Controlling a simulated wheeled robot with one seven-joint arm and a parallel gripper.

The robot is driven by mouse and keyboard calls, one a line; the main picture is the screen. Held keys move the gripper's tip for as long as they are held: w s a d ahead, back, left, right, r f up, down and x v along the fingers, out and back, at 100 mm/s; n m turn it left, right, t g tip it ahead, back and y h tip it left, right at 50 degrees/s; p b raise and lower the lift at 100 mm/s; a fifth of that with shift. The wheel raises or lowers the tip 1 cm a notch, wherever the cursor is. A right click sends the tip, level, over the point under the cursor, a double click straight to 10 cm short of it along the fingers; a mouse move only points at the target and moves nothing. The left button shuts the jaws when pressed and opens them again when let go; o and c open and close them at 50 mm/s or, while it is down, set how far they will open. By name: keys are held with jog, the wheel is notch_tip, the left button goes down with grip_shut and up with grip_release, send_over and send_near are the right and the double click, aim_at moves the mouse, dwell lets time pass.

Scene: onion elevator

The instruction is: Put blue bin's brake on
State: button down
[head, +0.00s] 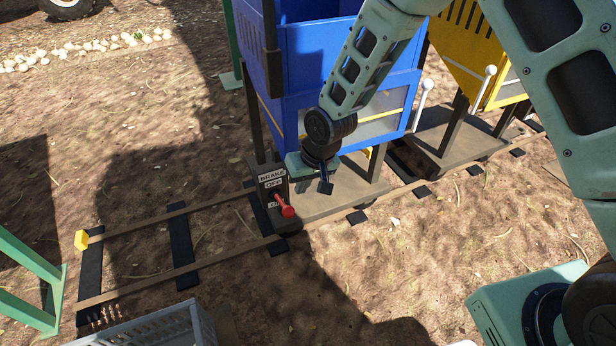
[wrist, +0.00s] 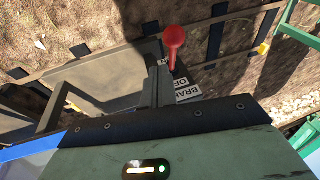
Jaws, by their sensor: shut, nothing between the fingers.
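The blue bin (head: 305,55) stands on a wheeled cart on the rails in the head view. The brake box (head: 270,178) is at the cart's left end, with labels reading BRAKE and OFF and a lower label partly covered. Its red lever (head: 286,210) sticks out at the lower label, below OFF. In the wrist view the red knob (wrist: 174,38) is at top centre, with the upside-down labels (wrist: 186,92) beside it.
A yellow bin (head: 470,55) stands on the cart behind, to the right. The rails (head: 180,256) run left to a yellow end stop (head: 81,240). A green frame (head: 35,285) stands at the left, and a grey crate (head: 165,330) at the bottom. The dirt in front of the rails is mostly open.

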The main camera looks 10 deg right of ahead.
aim_at(282, 203)
jog(key=shift+s+a+f+b, duration=0.3)
jog(key=shift+a+f, duration=0.2)
jog(key=shift+f, duration=0.3)
jog(key=shift+s+a+f+b, duration=0.3)
jog(key=shift+a+f, duration=0.2)
jog(key=shift+f, duration=0.3)
jog(key=shift+f, duration=0.1)
